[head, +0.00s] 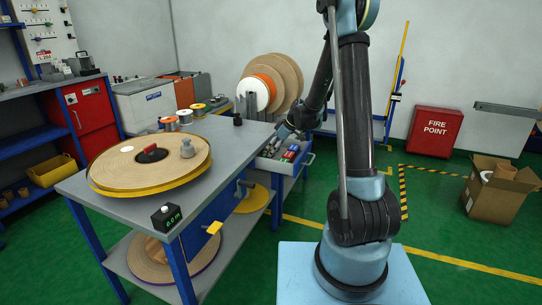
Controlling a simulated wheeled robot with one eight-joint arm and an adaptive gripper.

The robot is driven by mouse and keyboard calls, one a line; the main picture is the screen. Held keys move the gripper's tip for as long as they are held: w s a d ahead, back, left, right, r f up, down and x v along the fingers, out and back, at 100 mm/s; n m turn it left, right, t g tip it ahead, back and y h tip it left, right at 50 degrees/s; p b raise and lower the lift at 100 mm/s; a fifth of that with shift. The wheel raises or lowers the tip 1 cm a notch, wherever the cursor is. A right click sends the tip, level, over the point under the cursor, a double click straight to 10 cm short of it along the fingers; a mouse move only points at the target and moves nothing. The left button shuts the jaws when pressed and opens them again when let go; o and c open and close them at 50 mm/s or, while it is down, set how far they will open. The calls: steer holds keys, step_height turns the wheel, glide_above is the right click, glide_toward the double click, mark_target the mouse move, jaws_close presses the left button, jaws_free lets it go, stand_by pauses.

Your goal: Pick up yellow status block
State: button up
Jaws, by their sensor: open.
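Several small coloured blocks (290,153), red, green and blue among them, lie in an open drawer (281,169) at the right end of the grey workbench. I cannot clearly make out a yellow block among them. My gripper (281,134) is small in the picture, just above the back of this drawer and apart from the blocks I can see. It is open, with nothing visible in it. My forearm comes down to it from the upper right. A small yellow piece (213,228) shows at the bench's front edge; I cannot tell what it is.
More reels (282,78) stand behind. A cardboard box (497,195) is at right.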

steer(key=c, duration=1.1)
steer(key=shift+c, duration=0.2)
